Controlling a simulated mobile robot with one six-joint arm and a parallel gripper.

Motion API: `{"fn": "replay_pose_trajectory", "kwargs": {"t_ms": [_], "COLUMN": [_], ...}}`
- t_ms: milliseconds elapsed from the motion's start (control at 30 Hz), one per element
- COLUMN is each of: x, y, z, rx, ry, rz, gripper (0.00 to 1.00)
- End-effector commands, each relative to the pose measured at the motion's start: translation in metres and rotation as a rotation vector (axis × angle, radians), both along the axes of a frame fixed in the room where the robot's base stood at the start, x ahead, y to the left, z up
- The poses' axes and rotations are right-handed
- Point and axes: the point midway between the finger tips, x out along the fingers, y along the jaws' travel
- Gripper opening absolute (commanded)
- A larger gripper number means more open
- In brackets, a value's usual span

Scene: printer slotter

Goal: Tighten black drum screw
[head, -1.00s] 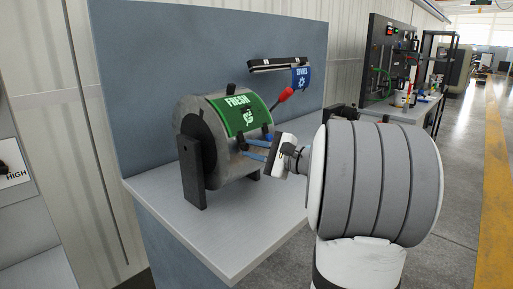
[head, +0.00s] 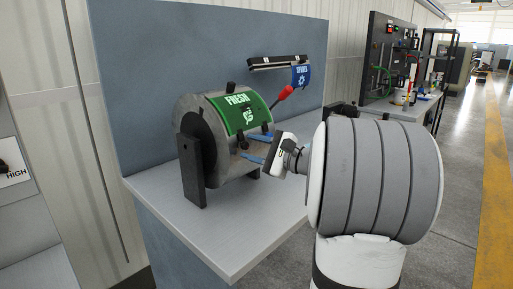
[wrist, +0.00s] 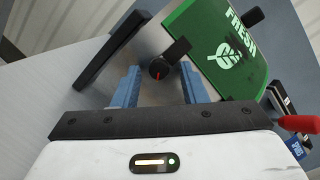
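The grey drum (head: 225,125) sits on its dark stand on the shelf, with a green FRESH sheet (head: 240,108) around its upper side. Black screws hold the sheet's edges. One black drum screw (head: 242,143) at the sheet's lower edge faces my gripper. In the wrist view this screw (wrist: 160,68), with a small red mark, lies between my blue fingertips. My gripper (head: 259,148) is open, with a finger on each side of the screw and a gap on both sides. A black tab (wrist: 177,50) beside the screw reaches toward the sheet's edge.
A red-handled lever (head: 285,93) stands up behind the drum's right side. A black rail (head: 278,62) with a blue SPARES tag (head: 301,76) is on the back panel. The grey shelf (head: 225,245) is clear in front of the drum.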

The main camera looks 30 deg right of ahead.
Motion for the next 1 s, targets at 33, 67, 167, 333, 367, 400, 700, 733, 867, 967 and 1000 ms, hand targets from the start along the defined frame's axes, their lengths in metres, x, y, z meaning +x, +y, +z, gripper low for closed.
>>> {"fn": "replay_pose_trajectory", "kwargs": {"t_ms": [33, 67, 167, 333, 367, 400, 700, 733, 867, 967, 1000], "x": [0.0, 0.0, 0.0, -0.005, -0.008, -0.013, -0.053, -0.056, -0.063, -0.064, -0.064], "y": [0.0, 0.0, 0.0, -0.004, -0.006, -0.009, -0.035, -0.037, -0.04, -0.04, -0.04], "z": [0.0, 0.0, 0.0, 0.0, 0.0, 0.0, -0.001, -0.001, -0.002, -0.002, -0.002], "rx": [0.0, 0.0, 0.0, -0.001, -0.001, -0.001, 0.0, 0.0, -0.001, 0.0, 0.0], "ry": [0.0, 0.001, 0.001, 0.001, 0.001, 0.0, 0.0, 0.0, 0.001, 0.001, 0.001], "rz": [0.0, 0.001, 0.001, -0.002, -0.002, -0.004, -0.002, -0.003, 0.0, 0.001, 0.001], "gripper": [0.41, 0.41, 0.41, 0.41, 0.41, 0.41, 0.41, 0.41, 0.41, 0.41, 0.41]}}
